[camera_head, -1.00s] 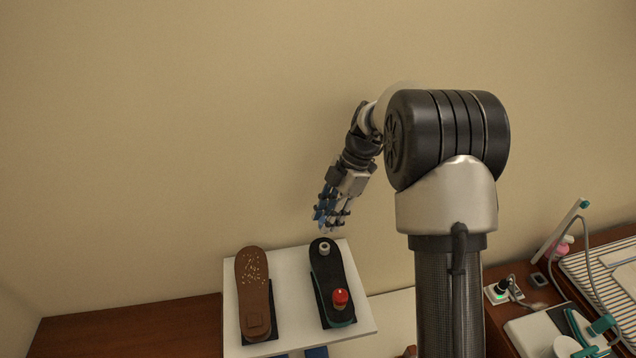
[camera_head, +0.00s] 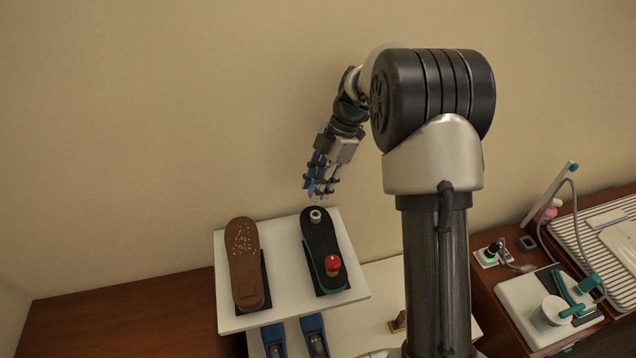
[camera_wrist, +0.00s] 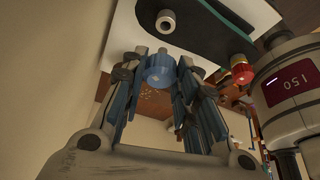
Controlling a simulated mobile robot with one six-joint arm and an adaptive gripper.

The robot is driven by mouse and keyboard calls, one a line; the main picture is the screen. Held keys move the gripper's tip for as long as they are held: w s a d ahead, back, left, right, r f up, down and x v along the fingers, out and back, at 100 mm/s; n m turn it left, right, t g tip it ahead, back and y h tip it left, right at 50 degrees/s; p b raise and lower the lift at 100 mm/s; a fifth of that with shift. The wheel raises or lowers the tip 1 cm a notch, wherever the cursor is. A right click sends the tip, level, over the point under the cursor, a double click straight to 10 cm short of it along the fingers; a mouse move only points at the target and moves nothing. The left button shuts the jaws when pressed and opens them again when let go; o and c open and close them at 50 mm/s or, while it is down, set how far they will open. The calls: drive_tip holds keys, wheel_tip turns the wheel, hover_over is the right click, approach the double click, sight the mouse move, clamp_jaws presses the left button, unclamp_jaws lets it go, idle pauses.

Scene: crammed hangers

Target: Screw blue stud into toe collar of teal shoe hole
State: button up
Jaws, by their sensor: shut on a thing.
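The teal shoe (camera_head: 322,245) has a black top and a teal side and lies on the white board. A pale hollow toe collar (camera_head: 316,215) stands at its far end, and a red stud (camera_head: 333,262) sits in a brass collar at its near end. My gripper (camera_head: 318,193) is above the toe collar, pointing down. In the wrist view the gripper (camera_wrist: 159,80) is shut on the blue stud (camera_wrist: 158,70), held between its fingers. The open toe collar (camera_wrist: 166,21) shows just beyond it, apart from the stud. The stud's lower end is not clear.
A brown shoe (camera_head: 245,262) lies left on the same white board (camera_head: 284,280). Blue-sided items (camera_head: 314,335) are on a lower shelf. A white cup (camera_head: 551,312), teal-handled items and a striped rack (camera_head: 600,238) stand at right. The wall is close behind.

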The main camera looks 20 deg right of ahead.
drive_tip(key=shift+f+b, duration=1.25)
drive_tip(key=shift+f, duration=0.6)
drive_tip(key=shift+b, duration=0.6)
idle(0.4)
drive_tip(key=shift+f, duration=0.1)
drive_tip(key=shift+f+b, duration=0.35)
drive_tip(key=shift+b, duration=0.1)
drive_tip(key=shift+f+b, duration=0.95)
drive_tip(key=shift+f, duration=0.1)
drive_tip(key=o, duration=1.1)
drive_tip(key=v, duration=1.2)
